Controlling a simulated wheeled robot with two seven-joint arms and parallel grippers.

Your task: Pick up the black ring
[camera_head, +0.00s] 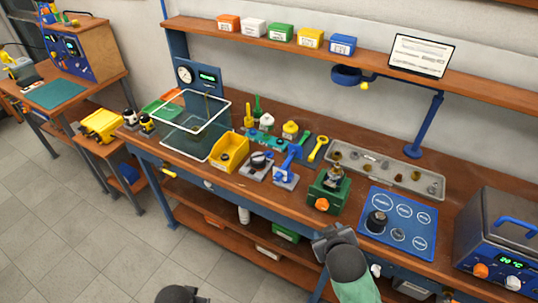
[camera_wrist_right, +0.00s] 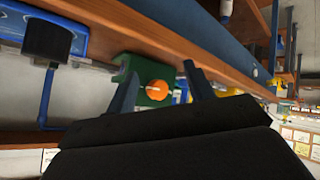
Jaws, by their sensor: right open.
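A black, round, ring-like part (camera_head: 376,221) sits on the blue mat (camera_head: 421,247) with printed circles, at the right of the bench. In the right wrist view a dark round part (camera_wrist_right: 46,40) shows on a blue surface at the upper left. My right gripper (camera_head: 324,232) is at the bench's front edge, left of the mat and apart from the black part. Its two fingers (camera_wrist_right: 160,84) are spread and empty in the wrist view. A dark piece of my left arm (camera_head: 180,295) shows at the bottom edge; its fingers cannot be made out.
A green fixture with an orange knob (camera_head: 321,204) stands just beyond my right gripper. A grey tray (camera_head: 380,165) lies behind the mat. A blue heater unit (camera_head: 497,240) stands at the right. A yellow bin (camera_head: 232,152) and blue-handled clamp (camera_head: 288,166) are further left.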

